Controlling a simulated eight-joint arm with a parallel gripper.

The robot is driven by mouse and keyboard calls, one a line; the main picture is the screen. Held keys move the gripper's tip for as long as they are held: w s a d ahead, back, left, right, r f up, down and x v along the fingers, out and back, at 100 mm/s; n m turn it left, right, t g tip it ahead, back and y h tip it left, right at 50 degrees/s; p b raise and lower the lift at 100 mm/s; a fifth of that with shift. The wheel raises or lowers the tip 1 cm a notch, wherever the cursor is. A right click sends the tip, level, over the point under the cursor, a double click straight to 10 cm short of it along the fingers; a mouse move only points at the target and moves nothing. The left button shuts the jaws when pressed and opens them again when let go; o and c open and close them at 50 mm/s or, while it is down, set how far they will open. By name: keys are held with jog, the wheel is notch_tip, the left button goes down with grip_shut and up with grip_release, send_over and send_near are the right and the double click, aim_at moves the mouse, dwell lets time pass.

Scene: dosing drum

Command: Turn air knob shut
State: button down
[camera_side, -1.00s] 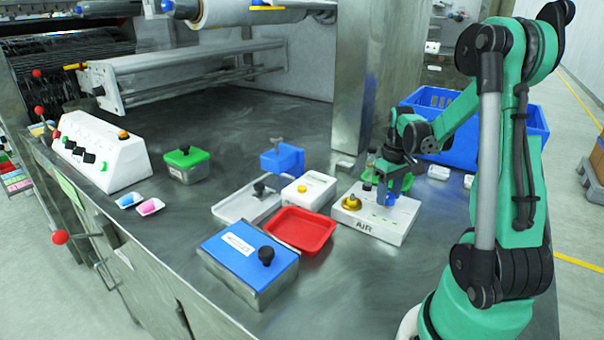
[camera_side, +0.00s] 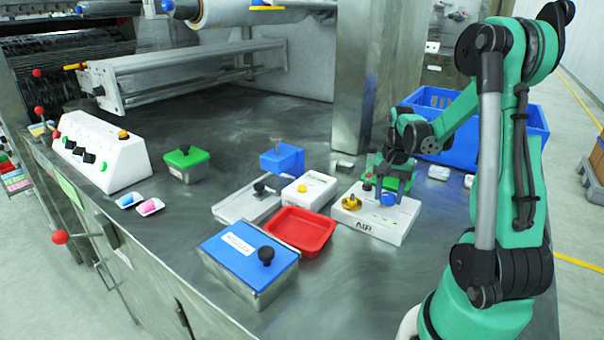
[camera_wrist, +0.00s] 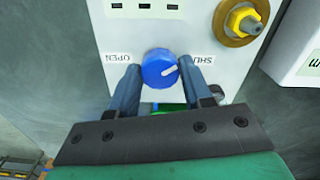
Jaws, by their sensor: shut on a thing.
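The white air box (camera_side: 366,222), marked AIR, stands on the metal table in the side view. Its blue knob (camera_side: 388,199) also shows in the wrist view (camera_wrist: 158,70). The knob's white pointer line points right and slightly up, towards the SHUT label (camera_wrist: 199,59); the OPEN label (camera_wrist: 117,57) is on the left. Both labels appear upside down. My gripper (camera_wrist: 159,76) has one finger on each side of the knob and is shut on it. The gripper (camera_side: 390,188) is above the box in the side view.
A yellow brass fitting (camera_wrist: 242,18) rises from the same box beside the knob. A red tray (camera_side: 300,231), a white box (camera_side: 309,188) and a blue-lidded metal box (camera_side: 249,258) stand left of it. A blue crate (camera_side: 432,99) is behind. Open table lies at the back left.

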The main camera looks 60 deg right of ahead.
aim_at(388, 195)
jog(key=m, duration=0.5)
jog(key=shift+m, duration=0.4)
dwell(0.4)
jog(key=shift+c, duration=1.8)
grip_release()
jog(key=shift+r, duration=2.8)
